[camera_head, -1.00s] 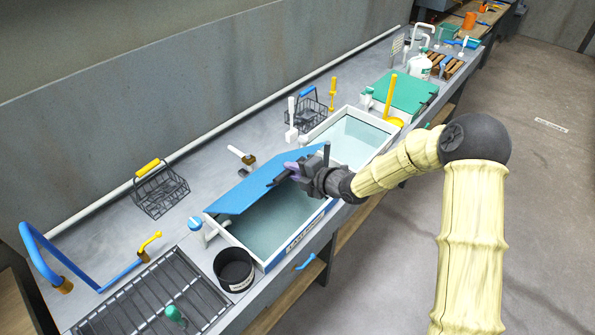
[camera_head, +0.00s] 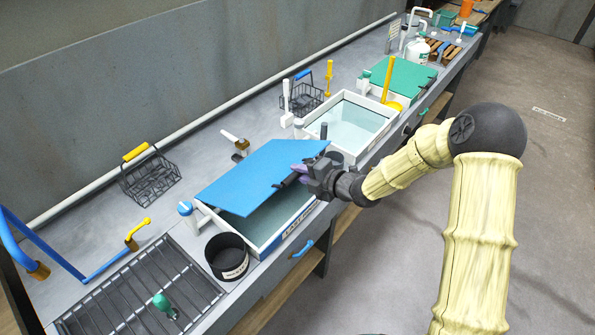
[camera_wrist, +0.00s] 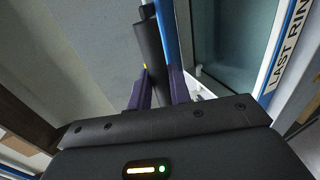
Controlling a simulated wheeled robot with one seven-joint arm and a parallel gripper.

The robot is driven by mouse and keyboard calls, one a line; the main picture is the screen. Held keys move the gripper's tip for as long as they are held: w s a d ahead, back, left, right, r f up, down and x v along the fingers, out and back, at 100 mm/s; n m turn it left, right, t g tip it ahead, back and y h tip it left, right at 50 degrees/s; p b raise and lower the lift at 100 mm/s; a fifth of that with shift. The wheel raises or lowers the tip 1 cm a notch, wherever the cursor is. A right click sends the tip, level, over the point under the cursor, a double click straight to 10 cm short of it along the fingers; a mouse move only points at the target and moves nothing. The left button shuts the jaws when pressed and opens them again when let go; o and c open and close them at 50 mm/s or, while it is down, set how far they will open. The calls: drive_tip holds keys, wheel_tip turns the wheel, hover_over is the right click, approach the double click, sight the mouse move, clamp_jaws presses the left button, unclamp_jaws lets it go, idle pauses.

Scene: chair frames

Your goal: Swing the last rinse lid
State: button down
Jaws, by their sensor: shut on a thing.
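The blue lid (camera_head: 245,178) is hinged on the white-rimmed last rinse tank (camera_head: 266,251) and stands tilted, partly closed. Its front edge is above the rim and a dark gap shows beneath. My gripper (camera_head: 300,173) is shut on the lid's black handle bar at the right front edge. In the wrist view, the purple fingers of my gripper (camera_wrist: 160,88) close around the black handle (camera_wrist: 150,50), with the blue lid (camera_wrist: 168,35) seen edge-on beside it. The label "LAST RIN..." (camera_wrist: 290,45) on the tank front is partly cut off.
A black pot (camera_head: 228,256) stands at the tank's left front corner. An open water tank (camera_head: 348,128) is behind it, and a green lid (camera_head: 403,78) lies beyond. A wire basket (camera_head: 150,178) and drain rack (camera_head: 135,300) are to the left. The floor at right is clear.

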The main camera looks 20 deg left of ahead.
drive_tip(key=shift+s+d+f, duration=0.1)
drive_tip(key=shift+d+f, duration=0.05)
drive_tip(key=shift+f, duration=0.25)
wheel_tip(320, 180, down, 8)
drive_tip(key=s+d+b, duration=0.1)
drive_tip(key=d+b, duration=0.1)
drive_tip(key=b, duration=0.6)
drive_tip(key=shift+d+r, duration=0.15)
drive_tip(key=shift+d, duration=0.15)
wheel_tip(320, 180, down, 6)
drive_tip(key=b, duration=0.7)
drive_tip(key=shift+s+d, duration=0.15)
drive_tip(key=shift+d, duration=0.2)
drive_tip(key=c, duration=1.2)
unclamp_jaws()
drive_tip(key=shift+r, duration=0.15)
